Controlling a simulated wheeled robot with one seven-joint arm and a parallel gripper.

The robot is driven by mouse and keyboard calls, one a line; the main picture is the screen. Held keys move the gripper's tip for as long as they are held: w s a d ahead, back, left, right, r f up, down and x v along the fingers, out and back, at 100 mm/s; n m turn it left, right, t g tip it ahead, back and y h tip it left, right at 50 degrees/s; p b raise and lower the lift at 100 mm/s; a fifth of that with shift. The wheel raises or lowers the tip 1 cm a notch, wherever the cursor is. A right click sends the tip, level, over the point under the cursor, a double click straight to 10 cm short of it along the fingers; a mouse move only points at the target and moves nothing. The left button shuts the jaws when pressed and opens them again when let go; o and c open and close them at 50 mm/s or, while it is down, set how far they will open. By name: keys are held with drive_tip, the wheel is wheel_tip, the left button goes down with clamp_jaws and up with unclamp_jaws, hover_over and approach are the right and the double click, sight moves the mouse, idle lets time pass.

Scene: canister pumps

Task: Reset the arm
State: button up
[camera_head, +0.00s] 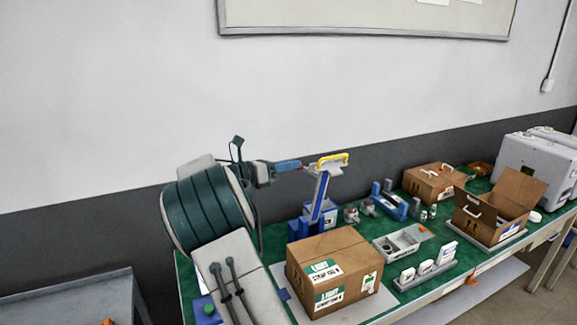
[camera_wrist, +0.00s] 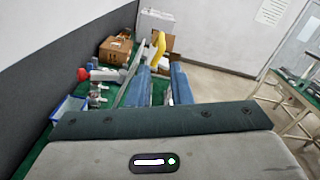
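My gripper (camera_head: 291,166) is raised over the back of the green-topped table, left of the yellow handle (camera_head: 331,161) of a tall blue-and-grey pump (camera_head: 318,199). In the wrist view, my gripper's two blue fingers (camera_wrist: 160,75) stand apart with a gap between them and nothing seen held. The yellow handle (camera_wrist: 157,50) shows just beyond the fingertips in that view. I cannot tell how close the fingertips are to it. My dark green arm covers the left end of the table.
A closed cardboard box (camera_head: 334,268) stands at the front of the table. A grey tray (camera_head: 402,243), a holder with white items (camera_head: 426,267), an open box (camera_head: 497,205) and a grey case (camera_head: 536,170) stand to the right. The wall is behind.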

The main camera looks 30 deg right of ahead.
drive_tip(key=s+a+f+m+y+b, duration=0.1)
drive_tip(key=s+a+f+m+y, duration=0.15)
drive_tip(key=s+m+y, duration=0.35)
drive_tip(key=s+a+f+m+y, duration=0.1)
drive_tip(key=s+f+m+y, duration=0.2)
drive_tip(key=s, duration=0.5)
drive_tip(key=s+a+f+m+t+y, duration=0.2)
drive_tip(key=s+a+m, duration=0.4)
drive_tip(key=s+a, duration=0.3)
drive_tip(key=s+a+f+m+t+y+b, duration=0.1)
drive_tip(key=s+a+f+m+t+y, duration=0.2)
drive_tip(key=s+a+m+y, duration=0.3)
drive_tip(key=s+a+f+y, duration=0.1)
drive_tip(key=s+a, duration=0.2)
